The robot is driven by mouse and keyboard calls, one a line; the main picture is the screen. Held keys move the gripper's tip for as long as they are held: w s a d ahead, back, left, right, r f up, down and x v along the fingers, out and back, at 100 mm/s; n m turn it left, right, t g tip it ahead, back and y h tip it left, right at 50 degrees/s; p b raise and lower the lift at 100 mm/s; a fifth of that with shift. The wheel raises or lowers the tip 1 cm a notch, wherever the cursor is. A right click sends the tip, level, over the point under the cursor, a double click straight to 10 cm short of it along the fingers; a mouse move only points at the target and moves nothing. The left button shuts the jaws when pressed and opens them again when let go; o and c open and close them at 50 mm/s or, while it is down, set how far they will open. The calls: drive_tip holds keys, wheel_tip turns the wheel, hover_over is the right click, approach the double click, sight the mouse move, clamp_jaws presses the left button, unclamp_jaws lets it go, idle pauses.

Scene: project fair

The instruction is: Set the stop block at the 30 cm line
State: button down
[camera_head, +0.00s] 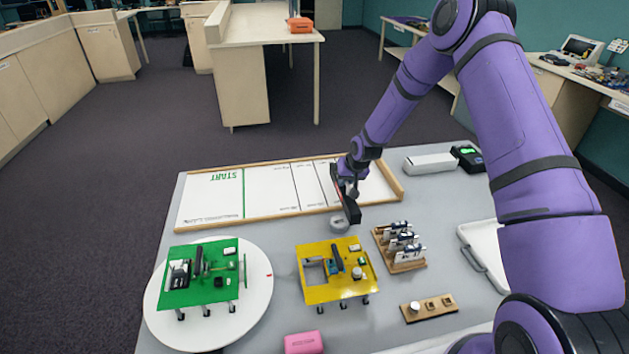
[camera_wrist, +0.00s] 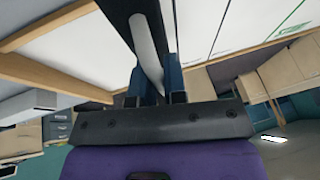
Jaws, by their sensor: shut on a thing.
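My gripper (camera_head: 347,186) is shut on a long dark bar, which I take to be the stop block (camera_head: 350,208). It is over the right part of the white track board (camera_head: 268,190), and the bar's near end reaches to about the board's near wooden rail. I cannot tell whether the bar touches the board. The board has a green START line at left and several thin dark cross lines; their labels are too small to read. In the wrist view the dark bar (camera_wrist: 118,10) runs between my fingers (camera_wrist: 158,82), with a pale rounded strip (camera_wrist: 148,45) along it.
A grey round object (camera_head: 339,224) lies just before the near rail. A yellow platform (camera_head: 318,291), a green platform on a white disc (camera_head: 152,312), a wooden rack (camera_head: 408,265) and a pink block (camera_head: 303,343) stand nearer. A white box (camera_head: 430,163) lies right of the board.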

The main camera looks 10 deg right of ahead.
drive_tip(key=shift+w+a+f, duration=0.55)
drive_tip(key=shift+w+f, duration=0.25)
drive_tip(key=shift+w, duration=1.8)
drive_tip(key=shift+w+a+f, duration=0.5)
drive_tip(key=shift+w+f, duration=0.3)
drive_tip(key=shift+w, duration=1.75)
drive_tip(key=shift+w+a+f, duration=0.55)
drive_tip(key=shift+w+f, duration=0.25)
drive_tip(key=shift+w, duration=1.8)
drive_tip(key=shift+f, duration=0.1)
drive_tip(key=c, duration=1.2)
unclamp_jaws()
drive_tip(key=shift+f, duration=0.1)
drive_tip(key=shift+o, duration=0.2)
drive_tip(key=v, duration=1.2)
drive_tip(key=shift+r, duration=0.25)
